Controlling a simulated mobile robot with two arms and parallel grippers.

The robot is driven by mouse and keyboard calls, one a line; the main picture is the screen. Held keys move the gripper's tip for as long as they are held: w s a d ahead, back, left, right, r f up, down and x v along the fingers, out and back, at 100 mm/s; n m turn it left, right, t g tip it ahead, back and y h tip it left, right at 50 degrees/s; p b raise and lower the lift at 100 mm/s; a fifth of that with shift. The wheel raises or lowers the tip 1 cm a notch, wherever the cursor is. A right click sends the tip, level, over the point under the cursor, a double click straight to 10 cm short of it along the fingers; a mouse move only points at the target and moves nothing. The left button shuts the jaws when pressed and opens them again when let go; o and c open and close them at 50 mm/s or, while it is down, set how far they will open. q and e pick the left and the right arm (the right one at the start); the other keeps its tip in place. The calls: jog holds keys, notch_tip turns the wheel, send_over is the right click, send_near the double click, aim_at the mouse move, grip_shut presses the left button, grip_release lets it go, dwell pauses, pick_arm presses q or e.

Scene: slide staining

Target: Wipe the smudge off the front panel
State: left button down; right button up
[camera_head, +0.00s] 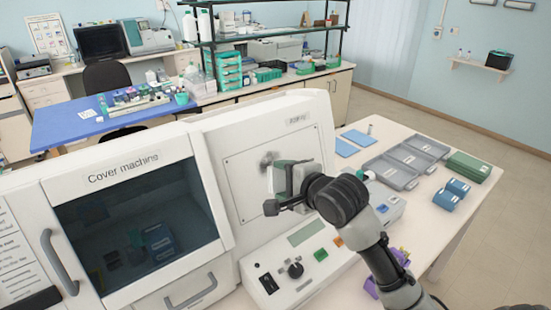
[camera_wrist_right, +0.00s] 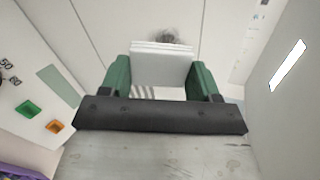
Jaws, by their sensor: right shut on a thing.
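The front panel (camera_head: 246,195) is a pale framed plate on the white machine, right of the dark window labelled "Cover machine". A grey smudge (camera_head: 268,160) shows on its upper part, partly hidden behind my right gripper. My right gripper (camera_head: 290,178) is in front of the panel, shut on a white folded cloth or pad (camera_head: 305,178). In the right wrist view the white pad (camera_wrist_right: 162,66) sits between the green fingers, and the smudge (camera_wrist_right: 168,37) shows just beyond its far edge. I cannot tell whether the pad touches the panel. My left gripper is not in view.
Below the panel is a control ledge with a black knob (camera_head: 295,270), a green button (camera_head: 320,254) and an orange button (camera_head: 338,242). Grey trays (camera_head: 390,172) and blue boxes (camera_head: 451,192) are on the table at right. A purple item (camera_head: 372,287) lies near my right arm.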

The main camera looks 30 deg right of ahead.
aim_at(284, 158)
jog(key=shift+w+d+r, duration=0.1)
jog(key=shift+w+d, duration=0.15)
jog(key=shift+w, duration=0.2)
jog(key=shift+x, duration=2.55)
jog(key=shift+x, duration=1)
jog(key=shift+w+d, duration=0.2)
jog(key=shift+d, duration=1.05)
jog(key=shift+w+d, duration=0.15)
jog(key=shift+d, duration=1.1)
jog(key=shift+w+d, duration=0.2)
jog(key=shift+d, duration=1.05)
jog(key=shift+s+a, duration=0.2)
jog(key=shift+a, duration=1.1)
jog(key=shift+s+a, duration=0.15)
jog(key=shift+a, duration=1.2)
jog(key=shift+s+a, duration=0.2)
jog(key=shift+a, duration=1.1)
jog(key=shift+d+r, duration=0.1)
jog(key=shift+r, duration=0.05)
jog(key=shift+w+d, duration=0.2)
jog(key=shift+d, duration=1.05)
jog(key=shift+w+d, duration=0.15)
jog(key=shift+d, duration=1.05)
jog(key=shift+w+d, duration=0.2)
jog(key=shift+d, duration=1.2)
